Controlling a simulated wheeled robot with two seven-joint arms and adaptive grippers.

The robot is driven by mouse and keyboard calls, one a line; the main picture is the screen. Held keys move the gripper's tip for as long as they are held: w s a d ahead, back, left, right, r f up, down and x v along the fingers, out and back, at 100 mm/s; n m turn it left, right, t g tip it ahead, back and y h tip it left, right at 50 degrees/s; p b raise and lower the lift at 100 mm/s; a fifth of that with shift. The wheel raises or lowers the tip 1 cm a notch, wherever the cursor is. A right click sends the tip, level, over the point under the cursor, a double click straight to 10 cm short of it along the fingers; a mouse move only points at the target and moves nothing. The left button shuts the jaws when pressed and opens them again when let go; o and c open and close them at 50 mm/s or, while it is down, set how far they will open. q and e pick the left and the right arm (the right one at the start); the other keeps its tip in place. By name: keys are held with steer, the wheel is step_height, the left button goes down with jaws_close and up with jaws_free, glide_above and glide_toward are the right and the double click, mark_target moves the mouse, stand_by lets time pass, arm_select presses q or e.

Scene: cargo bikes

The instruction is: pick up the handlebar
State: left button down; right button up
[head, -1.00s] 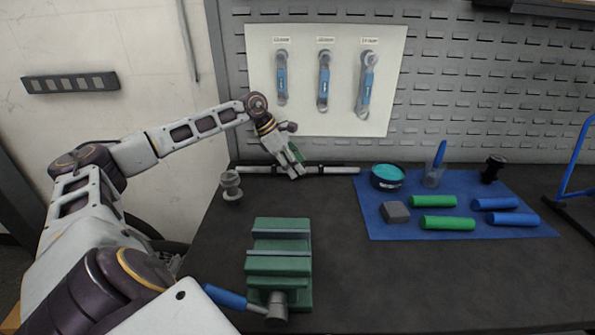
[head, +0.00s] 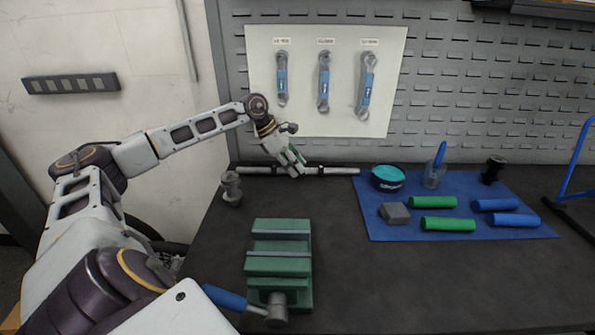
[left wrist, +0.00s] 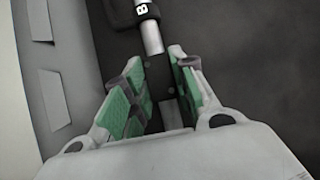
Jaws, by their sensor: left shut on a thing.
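The handlebar (head: 335,170) is a straight silver bar with black sections, lying along the back of the dark workbench below the pegboard. It also shows in the left wrist view (left wrist: 151,38), running between the green finger pads. My left gripper (head: 296,170) reaches down over the bar's middle and is shut on it. In the left wrist view the fingers (left wrist: 160,92) sit on either side of a black section of the bar. The bar looks to be at bench level; I cannot tell any gap beneath it. My right gripper is not in view.
A green vise (head: 279,265) with a blue handle stands at the front. A blue mat (head: 385,226) at right holds green and blue grips, a teal tin (head: 387,178) and a cup (head: 433,175). The bench centre is clear.

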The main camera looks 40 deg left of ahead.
arm_select(q)
steer(key=shift+r, duration=0.1)
steer(key=shift+r+p, duration=0.3)
steer(key=shift+r, duration=1.25)
steer(key=shift+a+r, duration=0.1)
steer(key=shift+r, duration=0.05)
steer(key=shift+s+a, duration=0.15)
steer(key=shift+s, duration=0.05)
steer(key=shift+s+a, duration=0.65)
steer(key=shift+a, duration=0.15)
steer(key=shift+s+a+b, duration=0.7)
steer(key=shift+s+a, duration=0.4)
steer(key=shift+a, duration=0.25)
steer(key=s+a, duration=0.4)
steer(key=a, duration=0.1)
steer(key=s+a, duration=0.2)
steer(key=shift+s+a, duration=0.25)
steer(key=shift+a, duration=0.1)
steer(key=shift+s+a, duration=0.6)
steer(key=shift+a, duration=0.1)
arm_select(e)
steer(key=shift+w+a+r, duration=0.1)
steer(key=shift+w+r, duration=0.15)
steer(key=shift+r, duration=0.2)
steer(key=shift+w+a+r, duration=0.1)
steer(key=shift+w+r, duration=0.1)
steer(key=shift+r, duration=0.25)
